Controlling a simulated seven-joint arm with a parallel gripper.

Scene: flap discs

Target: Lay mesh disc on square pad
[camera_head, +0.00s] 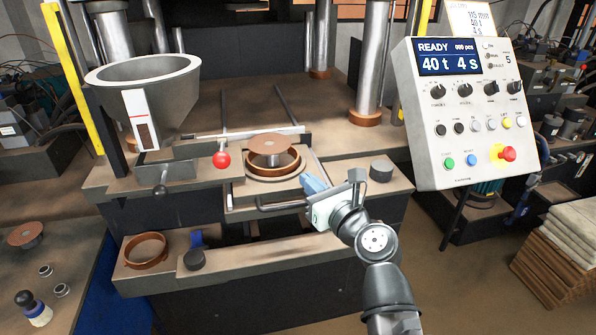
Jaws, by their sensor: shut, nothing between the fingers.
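My gripper (313,186), with blue fingers and a white body, is shut and empty. It is in front of and to the right of the round mould (274,170) in the press. A flat brown disc (270,143) sits raised above the middle of this mould, apart from my gripper. Another brown disc with a small centre hole (26,235) lies on the left table. I cannot tell which of them is the mesh disc, as no weave is clear at this size. I cannot make out a distinct square pad.
A grey hopper (145,95) and a red-knobbed lever (222,160) stand left of the mould. A control panel (470,115) is at right. A brown ring (146,251) lies in the front tray. A pale folded stack (575,235) is at far right. Steel columns flank the press.

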